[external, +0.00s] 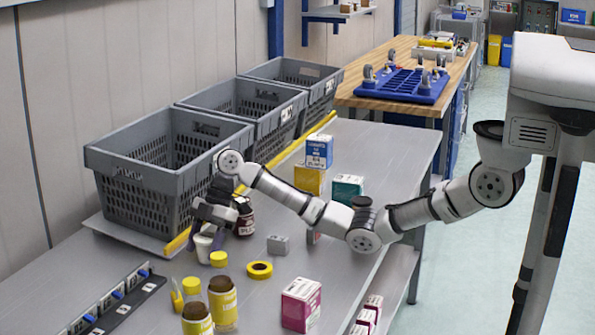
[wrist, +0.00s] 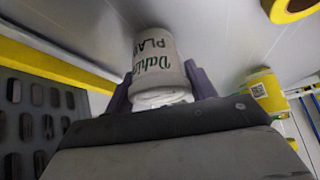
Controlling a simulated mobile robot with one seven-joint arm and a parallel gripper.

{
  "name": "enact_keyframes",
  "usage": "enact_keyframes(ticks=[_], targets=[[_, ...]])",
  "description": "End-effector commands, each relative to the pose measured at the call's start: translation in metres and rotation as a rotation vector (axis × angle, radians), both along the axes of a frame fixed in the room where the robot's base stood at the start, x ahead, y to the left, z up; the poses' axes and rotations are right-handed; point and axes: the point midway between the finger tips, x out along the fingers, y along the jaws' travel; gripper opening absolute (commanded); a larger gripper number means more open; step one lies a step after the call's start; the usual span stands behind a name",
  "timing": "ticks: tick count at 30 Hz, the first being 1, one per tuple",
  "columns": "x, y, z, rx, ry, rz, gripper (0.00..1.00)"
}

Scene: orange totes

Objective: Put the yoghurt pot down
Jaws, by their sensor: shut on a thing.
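The yoghurt pot (external: 203,248) is small and white, low over the grey table near the front crate. In the wrist view the pot (wrist: 157,55) shows green and dark lettering. My gripper (external: 207,233) is shut on it. The purple fingers (wrist: 161,88) press on both sides of the pot. The pot looks roughly upright in the external view. Its base is at or very near the tabletop; I cannot tell whether it touches.
A dark jar (external: 244,217) stands just right of my gripper. A small yellow-topped item (external: 219,259) and a yellow tape roll (external: 259,270) are close by. Grey crates (external: 150,180) line the wall behind a yellow strip (external: 178,242).

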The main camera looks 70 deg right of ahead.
Motion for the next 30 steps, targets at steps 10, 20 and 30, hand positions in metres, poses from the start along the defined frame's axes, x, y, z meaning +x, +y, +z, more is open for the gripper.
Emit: enact_keyframes(ticks=[10, 20, 30], targets=[[0.0, 0.0, -0.004, 0.001, -0.001, -0.001, 0.29], [0.0, 0.0, -0.004, 0.0, -0.001, -0.001, 0.77], [-0.001, -0.009, 0.018, 0.0, -0.002, -0.002, 0.77]])
